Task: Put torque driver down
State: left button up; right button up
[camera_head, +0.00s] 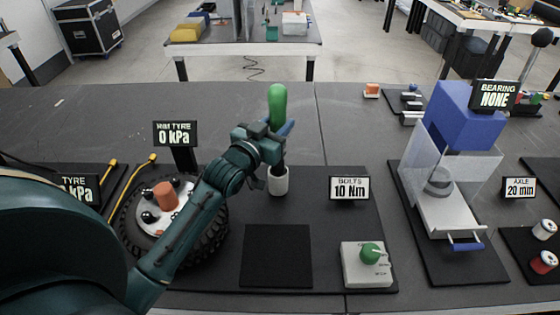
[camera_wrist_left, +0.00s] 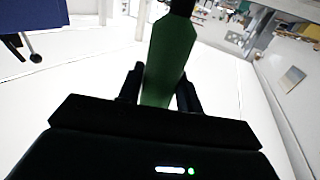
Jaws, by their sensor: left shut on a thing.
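The torque driver has a green handle (camera_head: 278,103) and stands upright in the head view. Its lower end is at a small white cup-like holder (camera_head: 278,182) on the dark mat; I cannot tell how deep it sits. My left gripper (camera_head: 275,138) is shut on the driver just below the handle's rounded top. In the left wrist view the green driver (camera_wrist_left: 168,60) is between the two dark fingers (camera_wrist_left: 160,88). My right gripper is not in view.
A wheel (camera_head: 205,247) lies left of the holder, under my left arm. A "BOLTS 10 Nm" sign (camera_head: 349,189) and a white box with a green knob (camera_head: 367,265) stand to the right. A black square pad (camera_head: 276,256) in front is bare. A blue press (camera_head: 460,118) stands farther right.

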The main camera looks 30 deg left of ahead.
pick_arm(q)
jog(key=shift+f, duration=3.35)
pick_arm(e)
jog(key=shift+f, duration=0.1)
pick_arm(q)
jog(key=o, duration=1.1)
jog(key=shift+f, duration=0.15)
jog(key=s, duration=0.8)
jog(key=s+b, duration=0.1)
jog(key=s, duration=0.3)
jog(key=shift+a+r, duration=0.2)
jog(key=shift+a, duration=0.2)
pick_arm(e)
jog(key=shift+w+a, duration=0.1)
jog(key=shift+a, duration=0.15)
pick_arm(q)
jog(key=shift+s+f, duration=0.1)
